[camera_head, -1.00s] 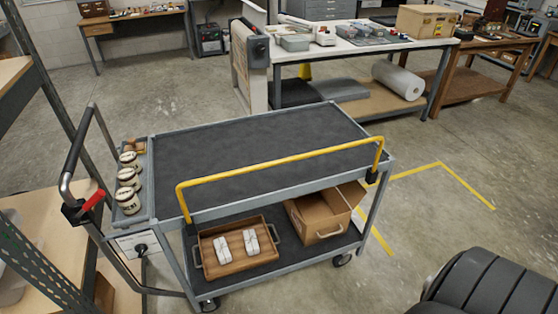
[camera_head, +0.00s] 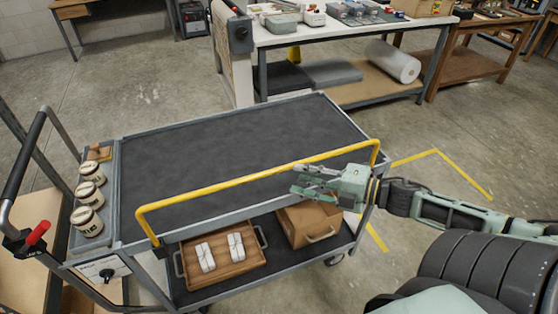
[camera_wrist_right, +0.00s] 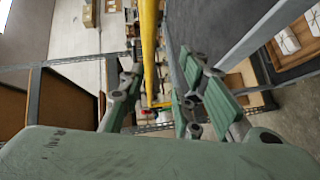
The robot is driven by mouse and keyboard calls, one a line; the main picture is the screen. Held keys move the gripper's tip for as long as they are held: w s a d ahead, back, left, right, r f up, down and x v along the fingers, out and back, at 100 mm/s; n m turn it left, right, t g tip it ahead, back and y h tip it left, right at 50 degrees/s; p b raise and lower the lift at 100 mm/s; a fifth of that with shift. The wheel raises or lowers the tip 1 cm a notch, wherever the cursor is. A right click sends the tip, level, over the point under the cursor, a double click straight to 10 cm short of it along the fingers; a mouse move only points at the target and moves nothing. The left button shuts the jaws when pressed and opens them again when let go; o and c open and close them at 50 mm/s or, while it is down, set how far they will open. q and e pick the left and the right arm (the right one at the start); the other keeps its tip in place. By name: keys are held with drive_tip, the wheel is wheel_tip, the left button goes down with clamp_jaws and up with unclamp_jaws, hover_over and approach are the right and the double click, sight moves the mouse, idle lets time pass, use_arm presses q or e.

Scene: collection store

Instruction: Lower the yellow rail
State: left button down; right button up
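The yellow rail (camera_head: 235,183) stands raised along the near long edge of the grey cart (camera_head: 230,153), with a bent post at each end. My right gripper (camera_head: 300,182) is beside the right half of the rail, its fingers pointing left. In the right wrist view the fingers of my right gripper (camera_wrist_right: 160,95) are spread apart and empty. The yellow rail (camera_wrist_right: 150,45) runs away from the camera in line with the gap between them. I cannot tell whether they touch it. My left gripper is not in view.
The cart's side tray (camera_head: 115,205) holds several labelled jars. A wooden tray (camera_head: 185,272) with white bundles and a cardboard box (camera_head: 290,230) are on the lower shelf. A red-handled lever (camera_head: 38,232) is at the push handle. A workbench (camera_head: 300,32) stands behind.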

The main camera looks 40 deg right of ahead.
sight(278, 172)
drive_tip(key=shift+w+a+r+n+y, duration=0.15)
drive_tip(key=shift+a+r+n, duration=0.1)
drive_tip(key=shift+a+r, duration=0.25)
drive_tip(key=shift+w+a+r+n+y, duration=0.15)
drive_tip(key=shift+a+r+n, duration=0.15)
drive_tip(key=shift+a, duration=0.35)
drive_tip(key=shift+x, duration=3.3)
drive_tip(key=shift+f, duration=0.15)
clamp_jaws()
